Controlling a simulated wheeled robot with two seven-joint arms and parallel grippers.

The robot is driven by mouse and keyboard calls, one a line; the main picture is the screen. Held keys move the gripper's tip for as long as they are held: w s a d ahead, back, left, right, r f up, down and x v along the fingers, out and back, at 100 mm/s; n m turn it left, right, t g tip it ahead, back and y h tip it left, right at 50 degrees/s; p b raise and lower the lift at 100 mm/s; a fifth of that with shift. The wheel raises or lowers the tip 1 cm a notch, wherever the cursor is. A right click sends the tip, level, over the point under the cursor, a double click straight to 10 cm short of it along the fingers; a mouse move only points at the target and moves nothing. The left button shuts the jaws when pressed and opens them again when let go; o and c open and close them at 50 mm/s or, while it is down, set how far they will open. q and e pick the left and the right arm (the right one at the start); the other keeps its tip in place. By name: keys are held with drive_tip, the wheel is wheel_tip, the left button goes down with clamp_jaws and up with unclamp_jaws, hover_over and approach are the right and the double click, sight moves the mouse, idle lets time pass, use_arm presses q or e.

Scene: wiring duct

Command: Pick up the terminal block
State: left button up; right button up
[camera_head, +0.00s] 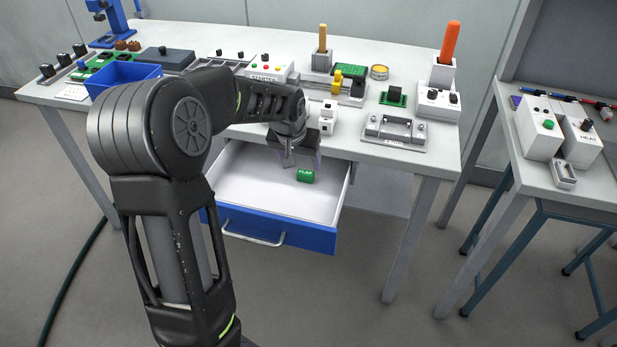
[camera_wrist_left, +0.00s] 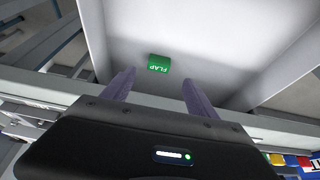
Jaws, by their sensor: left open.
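The green terminal block (camera_head: 305,176), with white lettering, lies on the white floor of the open drawer (camera_head: 262,194). In the left wrist view the block (camera_wrist_left: 159,63) reads "FLAP" and lies beyond the fingertips, roughly between their lines. My left gripper (camera_head: 302,160) is over the back part of the drawer, just behind the block in the head view. Its two fingers (camera_wrist_left: 155,80) are apart with nothing between them. The block appears clear of both fingers. My right gripper is not in either view.
The drawer has a blue front (camera_head: 275,232) with a metal handle and hangs out under the white table (camera_head: 405,160). Tabletop fixtures stand close behind, including a grey bracket (camera_head: 394,132) and a white switch box (camera_head: 327,117). The drawer floor around the block is bare.

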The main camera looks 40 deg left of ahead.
sight(305, 173)
use_arm(q)
drive_tip(key=shift+x, duration=1.25)
drive_tip(key=shift+x, duration=2.6)
drive_tip(key=shift+c, duration=0.6)
drive_tip(key=c, duration=1.3)
drive_tip(key=shift+r, duration=0.2)
wheel_tip(305, 173, up, 18)
drive_tip(key=shift+f, duration=0.15)
drive_tip(key=shift+d, duration=0.1)
